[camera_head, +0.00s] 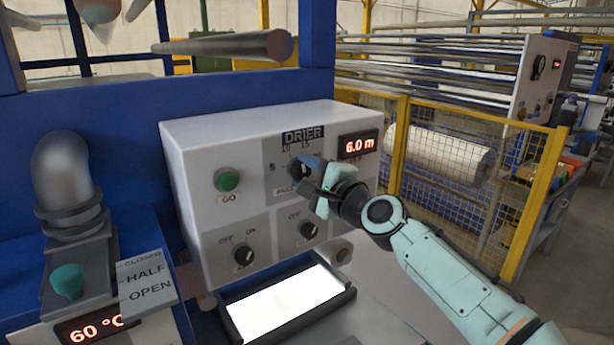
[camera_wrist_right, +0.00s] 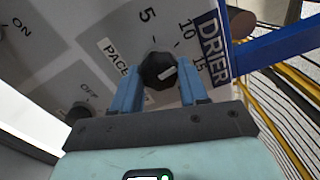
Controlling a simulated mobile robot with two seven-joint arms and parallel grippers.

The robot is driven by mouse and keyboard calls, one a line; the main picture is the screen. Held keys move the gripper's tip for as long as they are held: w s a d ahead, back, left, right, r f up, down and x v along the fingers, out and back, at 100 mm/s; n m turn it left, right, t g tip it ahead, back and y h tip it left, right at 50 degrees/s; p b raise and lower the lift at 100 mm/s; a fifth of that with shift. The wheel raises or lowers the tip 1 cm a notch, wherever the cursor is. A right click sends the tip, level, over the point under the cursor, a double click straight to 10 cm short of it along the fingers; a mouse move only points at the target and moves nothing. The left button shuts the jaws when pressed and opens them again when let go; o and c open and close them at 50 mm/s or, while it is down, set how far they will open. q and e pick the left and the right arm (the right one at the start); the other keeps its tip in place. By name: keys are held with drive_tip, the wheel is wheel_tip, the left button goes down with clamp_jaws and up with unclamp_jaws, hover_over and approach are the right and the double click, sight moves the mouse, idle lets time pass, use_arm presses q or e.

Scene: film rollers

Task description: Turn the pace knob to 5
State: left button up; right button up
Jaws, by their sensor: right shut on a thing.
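The pace knob (camera_wrist_right: 158,68) is a dark round knob with a white mark, on the grey DRIER plate of the control box. In the right wrist view the mark lies right of the knob's middle; the exact scale value it points to is hard to tell. The numbers 5, 10 and 15 run around it. My right gripper (camera_wrist_right: 160,88) has its blue fingers on either side of the knob, shut on it. In the head view my right gripper (camera_head: 312,172) partly covers the knob and its PACE label. A red display (camera_head: 358,146) reads 6.0 m. My left gripper is out of view.
The control box (camera_head: 190,150) also bears a green GO button (camera_head: 227,180) and two OFF/ON knobs, one lower left (camera_head: 243,254) and one just below my gripper (camera_head: 308,230). A lit white panel (camera_head: 285,303) lies below. A yellow mesh fence (camera_head: 450,165) stands behind at right.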

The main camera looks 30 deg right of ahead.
drive_tip(key=n+b, duration=0.1)
drive_tip(key=n, duration=0.5)
drive_tip(key=shift+b, duration=0.3)
drive_tip(key=n+b, duration=0.1)
drive_tip(key=n, duration=0.3)
drive_tip(key=shift+n, duration=0.3)
drive_tip(key=shift+n+b, duration=0.5)
drive_tip(key=shift+n, duration=0.6)
drive_tip(key=o, duration=1.1)
drive_tip(key=shift+c, duration=0.2)
drive_tip(key=shift+s+r, duration=0.1)
drive_tip(key=shift+s, duration=0.05)
drive_tip(key=s+d+b, duration=0.1)
drive_tip(key=s+b, duration=0.2)
drive_tip(key=s, duration=1)
